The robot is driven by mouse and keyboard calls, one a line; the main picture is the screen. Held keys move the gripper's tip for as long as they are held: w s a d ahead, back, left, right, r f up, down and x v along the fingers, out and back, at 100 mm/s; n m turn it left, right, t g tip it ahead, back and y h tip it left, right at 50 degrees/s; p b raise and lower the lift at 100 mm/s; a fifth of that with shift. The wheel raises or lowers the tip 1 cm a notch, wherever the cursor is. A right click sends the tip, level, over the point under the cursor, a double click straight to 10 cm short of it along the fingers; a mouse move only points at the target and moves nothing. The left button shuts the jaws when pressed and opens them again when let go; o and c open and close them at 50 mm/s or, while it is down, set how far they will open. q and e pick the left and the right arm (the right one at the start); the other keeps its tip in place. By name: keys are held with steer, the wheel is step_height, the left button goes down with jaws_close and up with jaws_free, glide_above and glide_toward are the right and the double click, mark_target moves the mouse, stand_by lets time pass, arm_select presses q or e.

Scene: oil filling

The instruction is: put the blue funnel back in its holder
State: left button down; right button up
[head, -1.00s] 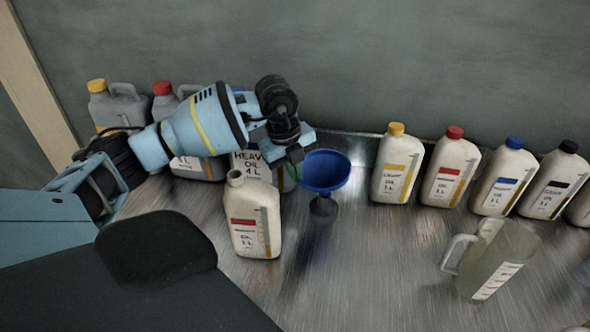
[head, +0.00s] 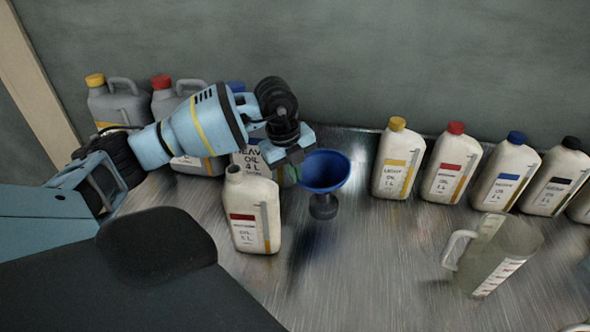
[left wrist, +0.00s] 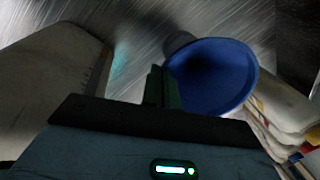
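The blue funnel (head: 326,171) is upright, its wide mouth facing up, right of the front white bottle. A dark cup-like piece (head: 323,207), seemingly the holder, is directly below it; how deep the funnel sits in it is hidden. My left gripper (head: 297,163) is at the funnel's left rim. In the left wrist view the fingers (left wrist: 162,88) are close together against the rim of the funnel (left wrist: 213,75), apparently shut on it. A grey cylinder (left wrist: 178,42) shows beyond the bowl. My right gripper is not in view.
An uncapped white oil bottle (head: 252,212) stands close left of the funnel. Capped white bottles (head: 397,165) line the back right; grey jugs (head: 118,105) stand back left. A clear measuring jug (head: 495,258) is at right. The metal table (head: 385,265) is bare in front.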

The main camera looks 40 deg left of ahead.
arm_select(q)
steer(key=c, duration=1.6)
jaws_free()
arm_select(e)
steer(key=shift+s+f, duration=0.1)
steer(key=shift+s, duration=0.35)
arm_select(q)
steer(key=v, duration=0.7)
steer(key=shift+r, duration=0.35)
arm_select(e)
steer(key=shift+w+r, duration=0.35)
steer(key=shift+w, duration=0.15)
arm_select(q)
steer(key=shift+s, duration=0.1)
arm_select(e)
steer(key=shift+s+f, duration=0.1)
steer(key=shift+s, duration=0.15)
